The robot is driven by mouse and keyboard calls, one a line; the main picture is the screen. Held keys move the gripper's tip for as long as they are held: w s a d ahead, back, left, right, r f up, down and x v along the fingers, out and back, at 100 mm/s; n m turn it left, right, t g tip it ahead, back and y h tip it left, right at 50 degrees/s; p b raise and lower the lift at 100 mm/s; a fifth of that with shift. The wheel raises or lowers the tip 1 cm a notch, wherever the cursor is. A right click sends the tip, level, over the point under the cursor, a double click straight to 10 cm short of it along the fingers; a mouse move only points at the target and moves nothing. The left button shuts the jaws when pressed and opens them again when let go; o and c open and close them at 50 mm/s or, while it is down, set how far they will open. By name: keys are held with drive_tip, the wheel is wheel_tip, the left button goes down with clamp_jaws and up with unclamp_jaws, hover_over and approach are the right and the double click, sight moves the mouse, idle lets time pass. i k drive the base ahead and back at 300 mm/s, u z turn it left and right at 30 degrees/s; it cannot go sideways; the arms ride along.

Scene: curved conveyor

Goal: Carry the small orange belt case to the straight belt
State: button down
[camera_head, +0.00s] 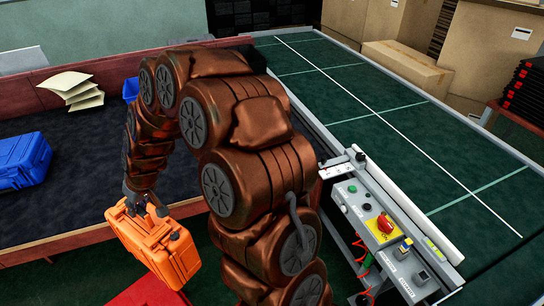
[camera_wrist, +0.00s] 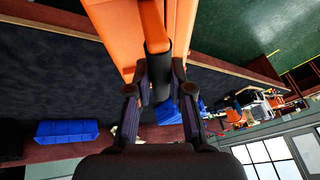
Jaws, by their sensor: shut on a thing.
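The small orange case (camera_head: 155,243) hangs in the air in the head view, tilted, near the front edge of the dark table at lower left. My gripper (camera_head: 143,205) is shut on it from above. In the wrist view the orange case (camera_wrist: 185,25) fills the top middle, and my gripper's fingers (camera_wrist: 160,82) close on its handle. The straight belt (camera_head: 400,135) is the long green surface with white lines at right in the head view. Part of it is hidden behind my arm.
A blue case (camera_head: 22,160) lies on the dark table (camera_head: 70,205), whose red rim (camera_head: 60,243) runs along the front. Papers (camera_head: 75,88) lie at the back left. A control box (camera_head: 385,225) with a red knob stands beside the green belt. Cardboard boxes (camera_head: 405,65) stand behind. The visible belt is clear.

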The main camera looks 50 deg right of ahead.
sight(426, 193)
drive_tip(key=z, duration=0.5)
drive_tip(key=k, duration=0.5)
drive_tip(key=z, duration=1.4)
